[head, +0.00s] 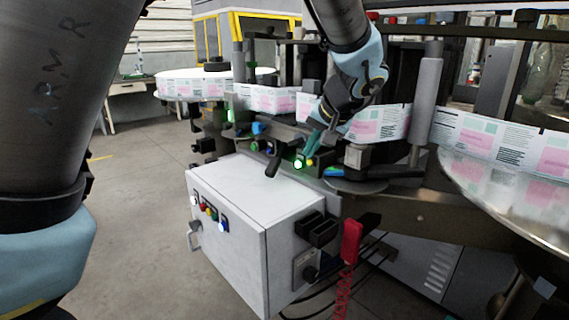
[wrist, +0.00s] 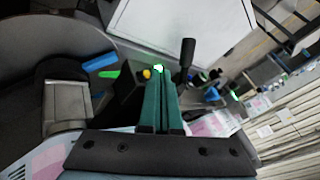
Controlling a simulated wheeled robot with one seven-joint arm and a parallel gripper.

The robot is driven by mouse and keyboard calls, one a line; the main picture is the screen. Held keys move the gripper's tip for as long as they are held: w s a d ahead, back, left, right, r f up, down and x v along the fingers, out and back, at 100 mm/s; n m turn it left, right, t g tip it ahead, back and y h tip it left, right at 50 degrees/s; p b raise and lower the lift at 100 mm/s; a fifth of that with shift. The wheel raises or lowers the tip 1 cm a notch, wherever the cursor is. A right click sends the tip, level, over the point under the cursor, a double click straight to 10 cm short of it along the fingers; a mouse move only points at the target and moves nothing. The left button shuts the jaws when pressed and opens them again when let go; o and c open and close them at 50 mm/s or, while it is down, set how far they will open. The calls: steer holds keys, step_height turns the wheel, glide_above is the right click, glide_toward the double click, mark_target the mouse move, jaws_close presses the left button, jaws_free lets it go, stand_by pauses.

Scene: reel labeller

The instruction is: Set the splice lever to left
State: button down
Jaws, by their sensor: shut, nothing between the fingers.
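A black-handled lever (head: 273,164), which I take to be the splice lever, sticks out at the labeller's front edge, above the white cabinet. It is tilted in the head view. It also shows in the wrist view (wrist: 187,56), just right of my fingertips. My gripper (head: 311,147) has teal fingers pressed together with nothing between them; they also fill the middle of the wrist view (wrist: 161,82). The fingertips are close to a lit green button (head: 298,163) and a yellow button (head: 310,161), and appear apart from the lever. Whether they touch the button is unclear.
The white cabinet (head: 255,195) stands below, with buttons on its side. A red handle with a coiled cord (head: 350,242) hangs at its right. Label web (head: 480,138) runs behind my gripper. Blue (wrist: 100,62) and green (wrist: 108,74) parts lie left of my fingers.

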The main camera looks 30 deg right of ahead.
mark_target(277, 159)
steer(key=p+x, duration=0.2)
steer(key=x, duration=0.6)
steer(key=shift+w+a+f+p, duration=0.1)
steer(key=shift+w+p, duration=0.1)
steer(key=shift+p, duration=0.1)
steer(key=shift+w+a+p, duration=0.65)
steer(key=shift+w+a, duration=0.1)
steer(key=shift+w, duration=0.25)
steer(key=shift+w+a+f, duration=0.15)
steer(key=shift+w+a, duration=0.25)
steer(key=shift+w, duration=0.2)
steer(key=shift+w+a, duration=0.1)
